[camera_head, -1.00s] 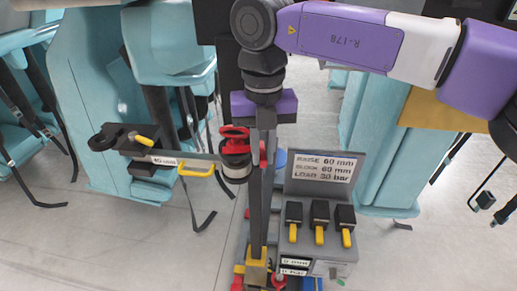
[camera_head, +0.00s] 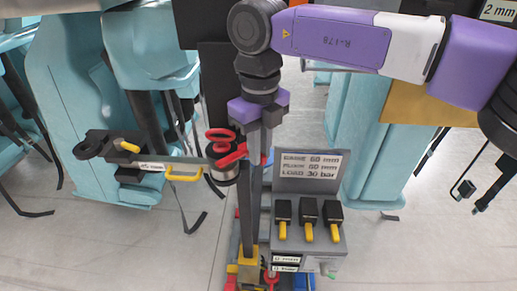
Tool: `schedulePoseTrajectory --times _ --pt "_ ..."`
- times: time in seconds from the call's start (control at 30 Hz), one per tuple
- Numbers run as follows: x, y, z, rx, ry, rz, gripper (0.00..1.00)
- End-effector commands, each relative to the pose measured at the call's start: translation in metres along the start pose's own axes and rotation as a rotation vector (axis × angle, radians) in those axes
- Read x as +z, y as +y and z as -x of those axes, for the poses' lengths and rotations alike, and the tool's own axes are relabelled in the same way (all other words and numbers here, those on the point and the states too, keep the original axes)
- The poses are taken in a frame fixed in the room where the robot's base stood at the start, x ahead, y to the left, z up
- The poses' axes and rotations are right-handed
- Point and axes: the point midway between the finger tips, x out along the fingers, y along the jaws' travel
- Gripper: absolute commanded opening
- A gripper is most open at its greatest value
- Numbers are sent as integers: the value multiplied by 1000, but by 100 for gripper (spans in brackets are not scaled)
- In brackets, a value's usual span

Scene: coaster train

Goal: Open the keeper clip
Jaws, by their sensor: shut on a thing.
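A red piece (camera_head: 230,156), which looks like the keeper clip, slants across the top of a dark cylinder (camera_head: 223,174) at the right end of a grey bar (camera_head: 180,160). A red ring (camera_head: 219,136) stands just above it. My gripper (camera_head: 262,152), under its purple body, points down beside the right end of the red piece. Its fingers are close together and appear shut on that end. The fingertips partly hide the contact, and a dark upright bar (camera_head: 249,205) runs below them.
A grey box (camera_head: 308,245) with several yellow-tipped black switches and a sign panel (camera_head: 310,170) stands at the right. A yellow handle (camera_head: 184,176) hangs under the grey bar. Teal seats (camera_head: 100,120) stand at the left. Pale floor (camera_head: 110,245) is clear at lower left.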

Motion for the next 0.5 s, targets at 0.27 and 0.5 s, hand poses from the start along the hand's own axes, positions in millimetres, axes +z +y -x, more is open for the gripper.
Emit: schedulePoseTrajectory --times 0.27,0.5 --pt "1 -1 1 -1 -4 0 0" --pt "1 0 1 0 -3 -1 36"
